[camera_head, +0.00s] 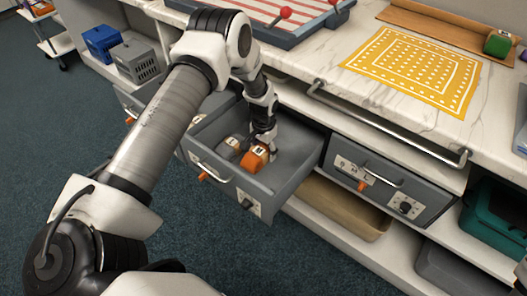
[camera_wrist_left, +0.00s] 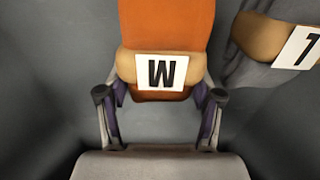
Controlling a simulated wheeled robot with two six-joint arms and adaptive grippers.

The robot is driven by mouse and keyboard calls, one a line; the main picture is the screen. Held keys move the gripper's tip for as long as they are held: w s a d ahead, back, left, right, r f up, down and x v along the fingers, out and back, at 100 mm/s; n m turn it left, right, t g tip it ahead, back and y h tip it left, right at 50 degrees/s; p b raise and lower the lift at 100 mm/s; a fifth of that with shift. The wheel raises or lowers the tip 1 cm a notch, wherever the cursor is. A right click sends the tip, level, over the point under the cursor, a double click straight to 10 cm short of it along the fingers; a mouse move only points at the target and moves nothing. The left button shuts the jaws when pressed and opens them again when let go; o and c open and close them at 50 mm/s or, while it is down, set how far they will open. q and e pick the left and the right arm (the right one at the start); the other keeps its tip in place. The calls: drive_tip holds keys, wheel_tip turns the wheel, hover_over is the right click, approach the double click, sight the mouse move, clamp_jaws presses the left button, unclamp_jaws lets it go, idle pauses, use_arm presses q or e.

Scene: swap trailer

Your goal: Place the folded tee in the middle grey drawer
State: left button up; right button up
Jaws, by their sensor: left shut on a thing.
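The orange folded tee (camera_head: 254,160) lies low inside the open middle grey drawer (camera_head: 296,177). In the left wrist view the orange tee (camera_wrist_left: 167,30) has a tan band and a white tag marked M. My left gripper (camera_head: 262,138) reaches down into the drawer and is shut on the tee, with one finger on each side of the band. Whether the tee touches the drawer floor is hard to tell. A grey folded item (camera_head: 233,142) lies beside it in the drawer; its tag reads L in the left wrist view (camera_wrist_left: 265,45). My right gripper is not in view.
A closed grey drawer (camera_head: 385,186) is to the right, under a rail (camera_head: 385,125). The marble counter above holds a yellow patterned cloth (camera_head: 415,70) and a striped board (camera_head: 280,15). Blue and grey crates (camera_head: 138,62) stand at the upper left. A tan bin (camera_head: 335,208) sits below.

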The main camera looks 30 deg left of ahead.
sight(263, 147)
use_arm(q)
drive_tip(key=shift+r, duration=0.1)
drive_tip(key=shift+f, duration=0.2)
drive_tip(key=o, duration=1.2)
drive_tip(key=shift+o, duration=0.2)
drive_tip(key=shift+r, duration=0.15)
drive_tip(key=shift+r, duration=0.35)
wheel_tip(263, 147, up, 12)
drive_tip(key=p, duration=0.2)
drive_tip(key=shift+f, duration=0.25)
